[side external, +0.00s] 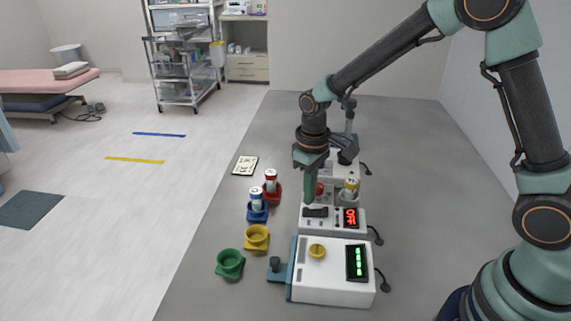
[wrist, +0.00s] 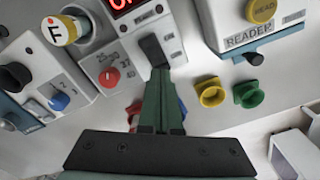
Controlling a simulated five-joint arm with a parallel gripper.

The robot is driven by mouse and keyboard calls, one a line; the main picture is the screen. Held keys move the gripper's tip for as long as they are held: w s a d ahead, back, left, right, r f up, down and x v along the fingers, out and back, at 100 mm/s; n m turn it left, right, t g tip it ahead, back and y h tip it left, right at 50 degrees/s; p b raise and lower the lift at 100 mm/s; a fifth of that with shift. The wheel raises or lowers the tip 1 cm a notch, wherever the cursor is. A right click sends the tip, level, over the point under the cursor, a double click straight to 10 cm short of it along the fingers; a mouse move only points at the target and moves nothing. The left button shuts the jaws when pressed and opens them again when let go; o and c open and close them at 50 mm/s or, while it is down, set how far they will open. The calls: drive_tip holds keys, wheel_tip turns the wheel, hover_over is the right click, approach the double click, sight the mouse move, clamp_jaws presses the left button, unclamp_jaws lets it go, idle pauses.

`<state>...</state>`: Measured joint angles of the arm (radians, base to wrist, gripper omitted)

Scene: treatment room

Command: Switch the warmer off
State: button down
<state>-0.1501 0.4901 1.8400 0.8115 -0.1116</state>
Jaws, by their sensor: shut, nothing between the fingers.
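The warmer (side external: 333,228) is a white box with a red display (side external: 351,217) that reads OFF. A black rocker switch (side external: 316,212) sits on its top, left of the display; the switch also shows in the wrist view (wrist: 154,48). The wrist view shows only part of the red display (wrist: 122,5). My gripper (side external: 308,203) is shut and empty, pointing down just over the switch. In the wrist view its fingertips (wrist: 160,73) are at the lower end of the switch. I cannot tell whether they touch it.
A white reader (side external: 330,285) with a yellow button and green display stands in front. A yellow-capped vial (side external: 351,188) stands behind the warmer. Left are green (side external: 230,264), yellow (side external: 257,238), blue (side external: 257,213) and red (side external: 271,192) holders; the blue and red hold vials.

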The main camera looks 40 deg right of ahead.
drive_tip(key=shift+r, duration=2.3)
drive_tip(key=shift+r, duration=0.1)
wheel_tip(320, 180, up, 9)
drive_tip(key=m+t, duration=0.1)
drive_tip(key=t, duration=0.2)
hover_over(309, 212)
drive_tip(key=s+d, duration=0.3)
drive_tip(key=s, duration=0.2)
drive_tip(key=s+d+r+m+t, duration=0.2)
drive_tip(key=s+d+r, duration=0.1)
drive_tip(key=s, duration=0.4)
drive_tip(key=shift+s+r+t, duration=0.3)
drive_tip(key=shift+s, duration=0.1)
